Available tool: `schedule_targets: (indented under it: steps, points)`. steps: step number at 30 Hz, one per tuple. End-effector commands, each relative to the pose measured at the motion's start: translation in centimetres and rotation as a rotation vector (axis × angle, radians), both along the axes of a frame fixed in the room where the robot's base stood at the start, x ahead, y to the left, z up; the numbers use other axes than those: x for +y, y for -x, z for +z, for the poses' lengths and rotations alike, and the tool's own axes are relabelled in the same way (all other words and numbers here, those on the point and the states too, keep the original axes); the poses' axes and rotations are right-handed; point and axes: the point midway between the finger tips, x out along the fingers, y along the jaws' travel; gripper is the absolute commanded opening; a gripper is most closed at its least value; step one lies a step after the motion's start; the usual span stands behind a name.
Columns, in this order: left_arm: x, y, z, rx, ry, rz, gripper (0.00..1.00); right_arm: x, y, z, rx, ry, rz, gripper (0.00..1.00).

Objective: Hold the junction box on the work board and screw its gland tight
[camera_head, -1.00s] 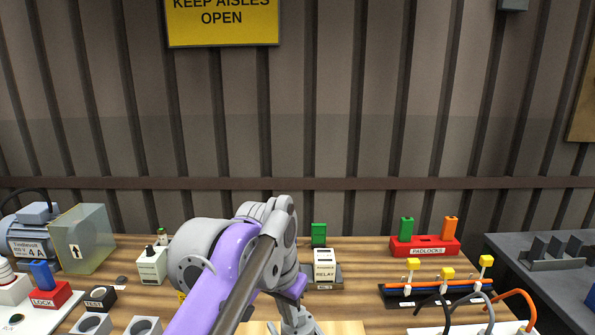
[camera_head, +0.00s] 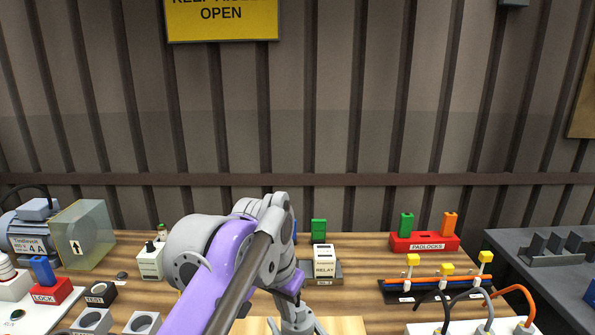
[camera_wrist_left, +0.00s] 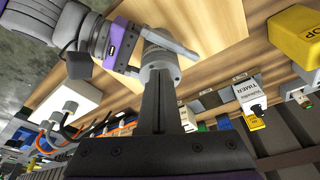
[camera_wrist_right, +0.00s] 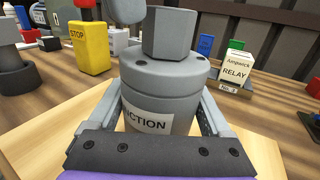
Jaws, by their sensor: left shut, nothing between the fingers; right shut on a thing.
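The junction box (camera_wrist_right: 160,108) is a grey cylinder with a partly hidden label, upright on the pale wooden work board (camera_wrist_right: 255,155). Its grey hexagonal gland (camera_wrist_right: 168,38) stands on top. The fingers of my right gripper (camera_wrist_right: 163,115) are shut around the box from both sides. In the left wrist view the box (camera_wrist_left: 158,60) shows beyond my left gripper (camera_wrist_left: 161,85), whose dark fingers are together and empty. Whether they touch the gland is hidden. In the head view my left gripper (camera_head: 297,325) is cut by the bottom edge, and the box is not visible.
A relay block (camera_head: 324,262) stands behind the work area. A yellow stop box (camera_wrist_right: 90,47) and a timer (camera_wrist_left: 249,92) are nearby. Motor and small parts crowd the left.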

Motion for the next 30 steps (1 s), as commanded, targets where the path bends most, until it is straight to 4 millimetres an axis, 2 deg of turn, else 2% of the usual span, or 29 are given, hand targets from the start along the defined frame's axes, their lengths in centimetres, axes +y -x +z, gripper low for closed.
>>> schedule_targets:
  steps: [5,18,30]
  points:
    - [0.0,0.1,0.9,0.001,0.000,0.000,0.00,0.0,0.0,0.0,0.000,-0.001,0.000,0.00]
    - [0.0,0.1,5.7,0.002,0.000,0.000,0.00,0.0,0.0,0.0,0.001,0.000,-0.001,0.00]
    - [0.1,0.2,6.0,0.002,0.000,0.000,0.00,0.0,0.0,0.0,0.001,0.000,-0.001,0.00]
